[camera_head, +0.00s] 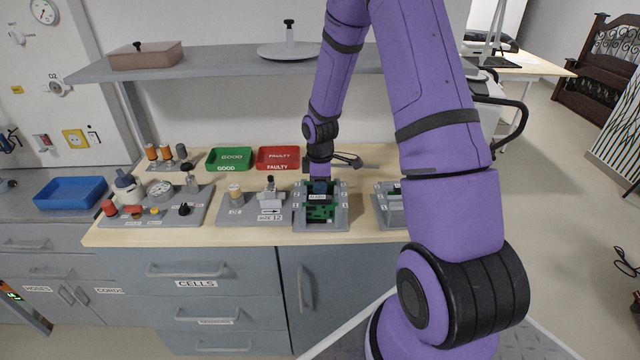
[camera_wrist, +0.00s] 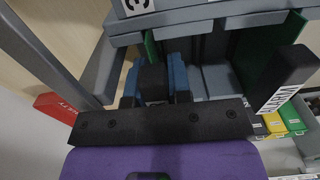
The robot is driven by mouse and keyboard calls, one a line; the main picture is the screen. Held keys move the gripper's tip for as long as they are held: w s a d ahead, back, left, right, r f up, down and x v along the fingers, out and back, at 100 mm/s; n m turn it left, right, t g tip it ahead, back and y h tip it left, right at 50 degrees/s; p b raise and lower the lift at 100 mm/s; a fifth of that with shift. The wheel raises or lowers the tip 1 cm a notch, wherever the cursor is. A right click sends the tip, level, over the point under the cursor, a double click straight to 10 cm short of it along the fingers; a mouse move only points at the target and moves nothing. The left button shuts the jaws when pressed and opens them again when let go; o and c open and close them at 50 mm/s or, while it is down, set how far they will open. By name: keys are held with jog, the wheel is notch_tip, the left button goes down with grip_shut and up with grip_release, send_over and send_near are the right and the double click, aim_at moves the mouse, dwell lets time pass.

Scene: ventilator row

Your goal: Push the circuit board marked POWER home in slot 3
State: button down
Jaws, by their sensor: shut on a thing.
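A grey card rack (camera_head: 342,222) stands on the bench and holds green boards. My gripper (camera_head: 319,187) is low over the rack. In the wrist view its blue-padded fingers (camera_wrist: 155,82) are shut on the black handle (camera_wrist: 153,80) of a board. A green board edge (camera_wrist: 150,48) shows just beyond it, in line with the rack's mark 3 (camera_wrist: 138,6). I cannot read POWER on it; how deep it sits is hidden. Another green board (camera_wrist: 258,55) has a black handle marked ALARM (camera_wrist: 278,98), to the right in the wrist view.
A green GOOD tray (camera_head: 230,168) and a red FAULTY tray (camera_head: 278,169) lie behind the rack. A SIZE 12 fixture (camera_head: 255,212) stands to its left and another grey rack (camera_head: 388,218) to its right. A shelf (camera_head: 220,62) hangs above.

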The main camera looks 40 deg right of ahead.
jog(key=c, duration=1)
grip_release()
jog(key=shift+r, duration=0.15)
jog(key=shift+r, duration=3.35)
